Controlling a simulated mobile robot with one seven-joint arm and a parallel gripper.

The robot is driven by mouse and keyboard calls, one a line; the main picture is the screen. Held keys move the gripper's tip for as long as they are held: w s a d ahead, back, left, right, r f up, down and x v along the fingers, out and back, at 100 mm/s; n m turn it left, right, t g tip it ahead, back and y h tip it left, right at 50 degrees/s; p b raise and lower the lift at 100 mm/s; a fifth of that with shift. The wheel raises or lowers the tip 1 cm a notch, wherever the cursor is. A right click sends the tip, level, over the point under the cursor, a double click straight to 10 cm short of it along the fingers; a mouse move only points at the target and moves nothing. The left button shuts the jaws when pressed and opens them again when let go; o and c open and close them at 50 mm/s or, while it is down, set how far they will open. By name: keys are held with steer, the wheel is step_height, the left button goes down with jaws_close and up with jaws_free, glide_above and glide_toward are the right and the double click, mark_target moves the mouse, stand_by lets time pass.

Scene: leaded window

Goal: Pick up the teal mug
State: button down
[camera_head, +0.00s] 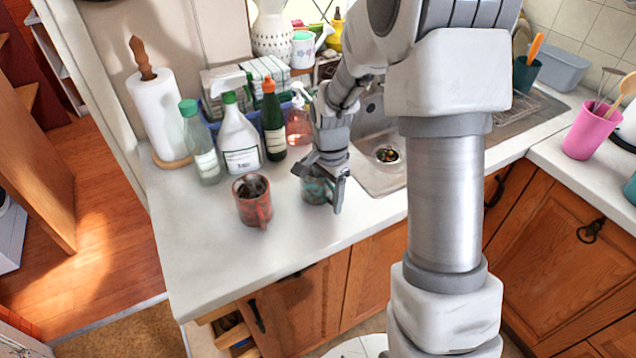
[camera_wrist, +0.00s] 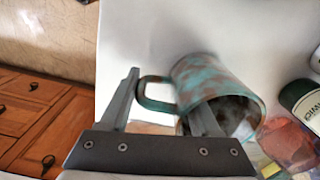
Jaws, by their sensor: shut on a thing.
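The teal mug (camera_head: 312,190), mottled with rusty brown, is at the counter's front middle, partly hidden by my gripper (camera_head: 327,172). In the wrist view the mug (camera_wrist: 200,76) shows its handle to the left and its open mouth toward the lower right. My gripper (camera_wrist: 163,92) is shut on the mug, with the handle side between its two fingers. One finger is outside the handle and the other overlaps the mug's mouth. I cannot tell whether the mug touches the counter.
A rusty red mug (camera_head: 254,200) stands close to the left. Behind are a spray bottle (camera_head: 239,140), a dark green bottle (camera_head: 272,125) and a pink-red spray bottle (camera_head: 299,123). The sink (camera_head: 376,172) is to the right. The counter's front left is clear.

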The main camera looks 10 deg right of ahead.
mark_target(331, 185)
steer(key=shift+s+a+r, duration=0.1)
stand_by(0.5)
steer(key=shift+r, duration=0.8)
steer(key=r, duration=0.2)
steer(key=shift+d+r, duration=0.3)
steer(key=s+d+r, duration=0.6)
steer(key=d, duration=0.3)
steer(key=shift+r, duration=0.25)
steer(key=shift+d, duration=0.15)
steer(key=shift+s, duration=0.15)
stand_by(2.2)
